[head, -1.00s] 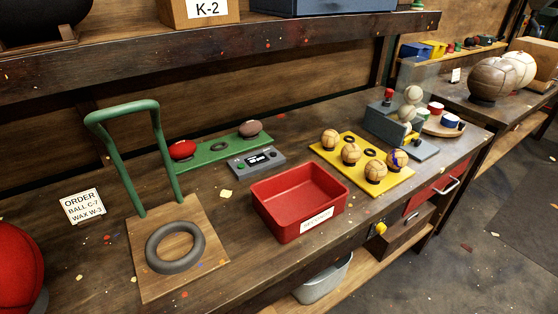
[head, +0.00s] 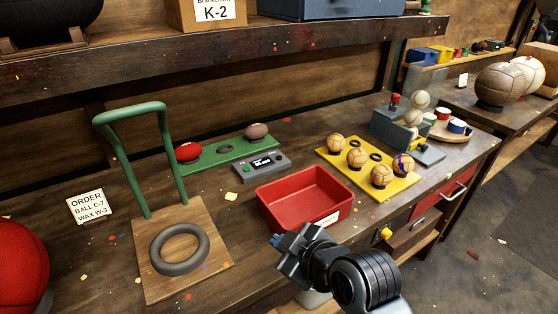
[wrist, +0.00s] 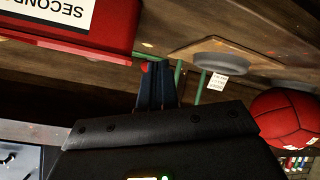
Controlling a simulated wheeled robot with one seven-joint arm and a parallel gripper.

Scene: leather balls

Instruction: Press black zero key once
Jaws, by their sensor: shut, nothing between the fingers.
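A small grey device (head: 263,165) with a dark display and a green button lies on the bench, in front of the green rack. Its small keys are too small to tell apart in the head view, so I cannot pick out the black zero key. My gripper (head: 279,241) is shut and empty, in front of the red bin and well apart from the device. In the wrist view its closed blue fingers (wrist: 157,84) point past the red bin. The device does not show in the wrist view.
The red bin (head: 273,216) stands between my gripper and the device. A green rack (head: 213,155) holds two small balls behind the device. A wooden board (head: 207,278) with a dark ring and green hoop is left. A yellow tray (head: 400,188) of balls is right.

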